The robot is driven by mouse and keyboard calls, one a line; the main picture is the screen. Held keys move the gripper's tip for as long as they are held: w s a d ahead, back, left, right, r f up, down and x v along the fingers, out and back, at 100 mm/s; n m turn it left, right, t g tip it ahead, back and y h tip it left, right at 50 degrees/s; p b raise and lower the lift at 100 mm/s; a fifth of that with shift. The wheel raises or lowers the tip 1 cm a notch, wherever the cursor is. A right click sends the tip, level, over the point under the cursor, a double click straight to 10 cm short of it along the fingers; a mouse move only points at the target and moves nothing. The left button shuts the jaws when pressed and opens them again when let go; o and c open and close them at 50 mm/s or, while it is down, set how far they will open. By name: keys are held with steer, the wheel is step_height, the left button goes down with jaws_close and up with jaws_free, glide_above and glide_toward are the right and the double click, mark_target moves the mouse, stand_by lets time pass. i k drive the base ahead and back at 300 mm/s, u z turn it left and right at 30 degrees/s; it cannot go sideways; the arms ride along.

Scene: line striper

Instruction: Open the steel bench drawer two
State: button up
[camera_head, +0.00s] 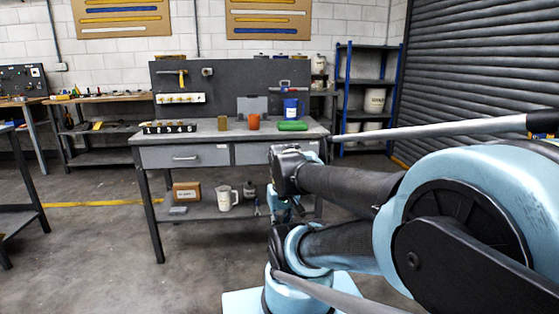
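The steel bench (219,134) stands ahead, with a grey back panel. It has two drawers side by side under its top. The left drawer (188,156) looks shut and has a pale bar handle at its middle. The right drawer (251,153) also looks shut, but my arm covers its right part, so its handle is hidden. I see no numbers on the drawers, so I cannot tell which is two. My arm reaches in from the right toward the bench's right side. My gripper's fingers cannot be made out.
A blue-post rack (369,100) stands behind right. Floor in front is clear.

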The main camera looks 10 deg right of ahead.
mark_target(252, 153)
steer(key=k, duration=0.9)
steer(key=z, duration=0.2)
steer(key=i, duration=1.65)
